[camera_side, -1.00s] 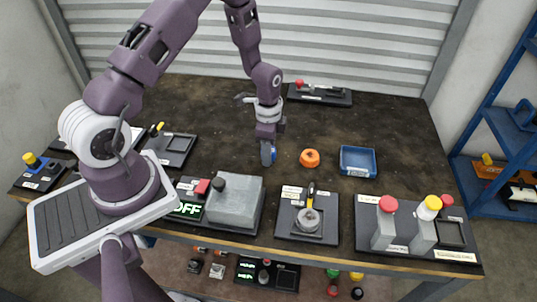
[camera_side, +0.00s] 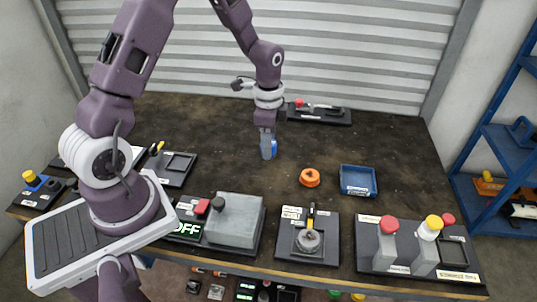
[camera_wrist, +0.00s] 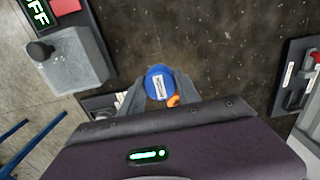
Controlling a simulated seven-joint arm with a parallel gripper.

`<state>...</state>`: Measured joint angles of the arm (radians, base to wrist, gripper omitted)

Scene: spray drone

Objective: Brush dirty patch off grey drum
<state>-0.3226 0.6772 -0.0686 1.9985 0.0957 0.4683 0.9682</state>
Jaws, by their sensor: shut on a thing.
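My gripper (camera_side: 267,137) is shut on a blue item (camera_side: 269,149) and holds it over the middle of the table. In the wrist view the blue item (camera_wrist: 158,78) shows a round blue end with a white label between my fingers. I cannot tell whether it is a brush. A grey round body (camera_side: 308,241) sits on a dark board at the front centre, with a black and yellow part standing at its back. It may be the grey drum. My gripper is apart from it, behind and to its left. No dirty patch can be made out.
An orange round piece (camera_side: 310,178) and a blue tray (camera_side: 357,181) lie right of my gripper. A grey block (camera_side: 236,221) with a black knob stands at front left beside an OFF display (camera_side: 187,230). Red- and yellow-topped posts (camera_side: 424,247) stand front right.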

